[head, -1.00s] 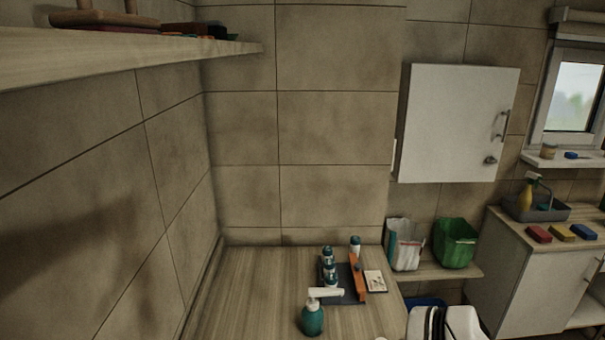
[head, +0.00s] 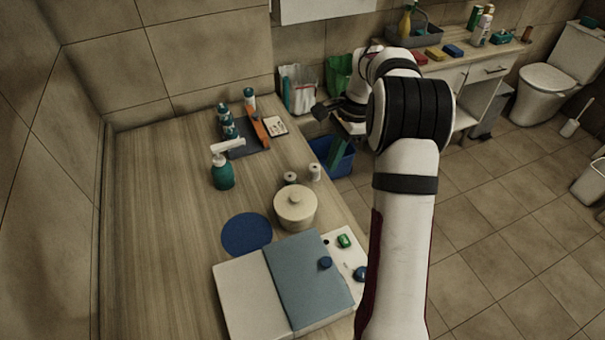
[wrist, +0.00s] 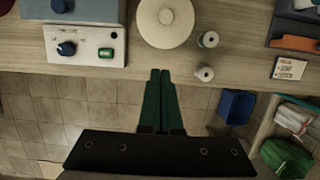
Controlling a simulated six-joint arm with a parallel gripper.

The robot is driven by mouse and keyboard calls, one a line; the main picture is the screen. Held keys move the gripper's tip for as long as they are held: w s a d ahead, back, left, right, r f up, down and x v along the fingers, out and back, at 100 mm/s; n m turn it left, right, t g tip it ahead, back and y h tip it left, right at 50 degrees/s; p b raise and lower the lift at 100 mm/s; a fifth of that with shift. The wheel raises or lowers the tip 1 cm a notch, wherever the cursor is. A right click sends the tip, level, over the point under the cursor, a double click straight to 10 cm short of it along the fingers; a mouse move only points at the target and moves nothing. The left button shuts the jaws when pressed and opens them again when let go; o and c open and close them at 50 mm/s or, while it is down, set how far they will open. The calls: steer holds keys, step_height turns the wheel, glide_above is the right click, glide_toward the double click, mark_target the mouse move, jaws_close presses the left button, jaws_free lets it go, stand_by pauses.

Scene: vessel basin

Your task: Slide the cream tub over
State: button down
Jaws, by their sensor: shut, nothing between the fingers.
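The cream tub (head: 295,207) is a round lidded pot with a small knob, upright on the wooden counter (head: 150,200). It stands just right of a flat round blue mat (head: 247,234) in the head view, apart from it or barely touching. In the wrist view the tub (wrist: 165,20) is at the top middle, cut off by the frame edge. My gripper (wrist: 160,74) has green fingers pressed together and empty. It is over the floor side of the counter's front edge, apart from the tub. In the head view the green fingers (head: 338,156) show right of the counter.
Two small spools (head: 290,178) (head: 314,172) stand close behind the tub. A blue-and-white box with knobs (head: 310,278) is in front. A teal pump bottle (head: 222,170) and a dark tray (head: 245,140) of bottles stand farther back. A blue bin (head: 320,147) is below the counter edge.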

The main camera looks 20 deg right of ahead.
mark_target(304, 201)
steer(key=a+f, duration=0.1)
steer(key=f, duration=0.1)
steer(key=a+f, duration=0.3)
steer(key=f, duration=0.2)
steer(key=shift+a+f, duration=0.1)
steer(key=shift+a, duration=0.85)
steer(key=a, duration=1.3)
steer(key=shift+a, duration=0.4)
